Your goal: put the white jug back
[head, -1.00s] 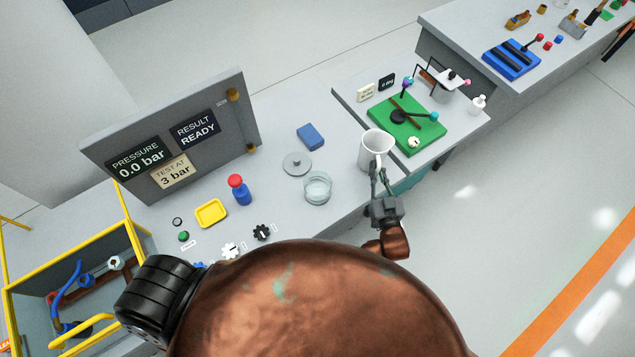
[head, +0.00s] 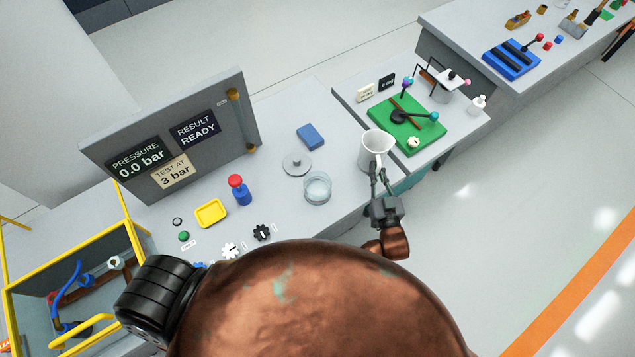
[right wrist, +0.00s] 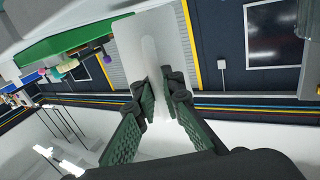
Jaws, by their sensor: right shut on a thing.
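The white jug (head: 375,149) is upright at the right end of the grey bench, with its open top showing. My right gripper (head: 377,174) is shut on its near side, on what looks like the handle. In the right wrist view the white jug (right wrist: 152,45) stands between and beyond the two green fingers of the right gripper (right wrist: 160,98). I cannot tell from these views whether the jug's base touches the bench. My left gripper is not in view.
A glass beaker (head: 317,187), a grey disc lid (head: 297,163) and a blue block (head: 311,136) lie left of the jug. A green board (head: 418,136) with a mechanism is close on the right. A yellow tray (head: 211,213) and a red-topped blue bottle (head: 239,190) are further left.

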